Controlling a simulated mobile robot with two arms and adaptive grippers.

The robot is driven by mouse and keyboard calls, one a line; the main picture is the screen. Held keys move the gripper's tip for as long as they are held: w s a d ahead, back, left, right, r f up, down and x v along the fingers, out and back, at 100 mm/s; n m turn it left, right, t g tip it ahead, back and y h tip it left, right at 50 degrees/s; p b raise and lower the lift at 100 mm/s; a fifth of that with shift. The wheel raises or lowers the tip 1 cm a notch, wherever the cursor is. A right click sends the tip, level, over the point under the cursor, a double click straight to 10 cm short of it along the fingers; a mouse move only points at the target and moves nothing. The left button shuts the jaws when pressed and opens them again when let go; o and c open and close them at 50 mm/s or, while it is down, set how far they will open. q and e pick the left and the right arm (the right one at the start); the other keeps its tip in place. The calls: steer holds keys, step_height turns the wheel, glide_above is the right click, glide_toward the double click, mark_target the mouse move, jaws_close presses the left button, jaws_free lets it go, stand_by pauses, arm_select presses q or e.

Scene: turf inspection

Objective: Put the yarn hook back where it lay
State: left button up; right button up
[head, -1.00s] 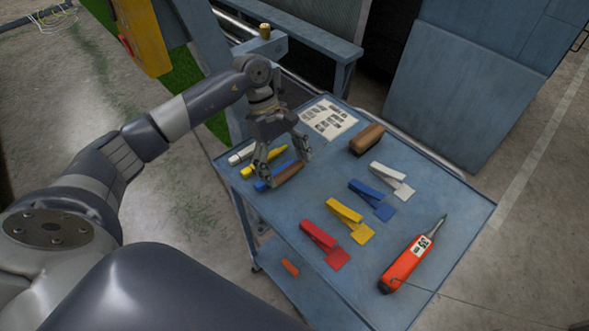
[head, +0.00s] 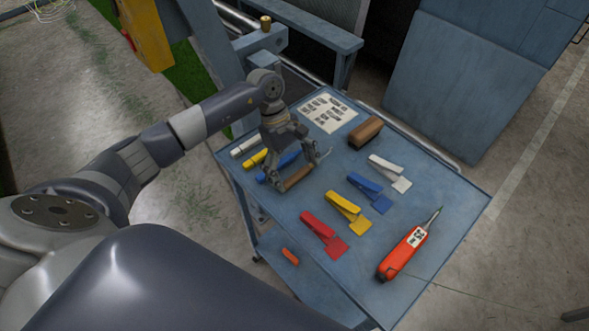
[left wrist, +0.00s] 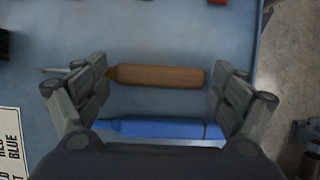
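The yarn hook has a brown wooden handle (head: 298,179) and a thin metal shaft. My left gripper (head: 299,176) is over the cart's left part, its fingers set wide at the two ends of the handle. In the left wrist view the handle (left wrist: 160,76) spans the space between the fingers of the left gripper (left wrist: 158,85), and the shaft sticks out past the left finger. Whether the hook touches the cart top is hard to tell. My right gripper is not in view.
A blue marker (left wrist: 160,128) lies beside the hook, with yellow (head: 254,158) and white (head: 244,146) ones beyond. A printed card (head: 328,113), brown block (head: 365,132), several coloured clips (head: 343,211) and a red tester (head: 402,254) lie on the blue cart top (head: 440,200).

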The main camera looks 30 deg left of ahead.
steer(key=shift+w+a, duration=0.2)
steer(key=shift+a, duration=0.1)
arm_select(q)
steer(key=shift+r, duration=0.2)
steer(key=shift+w+a+r, duration=0.1)
steer(key=shift+a+r, duration=0.1)
steer(key=b+v, duration=0.3)
steer(key=v, duration=0.8)
steer(key=shift+r, duration=0.25)
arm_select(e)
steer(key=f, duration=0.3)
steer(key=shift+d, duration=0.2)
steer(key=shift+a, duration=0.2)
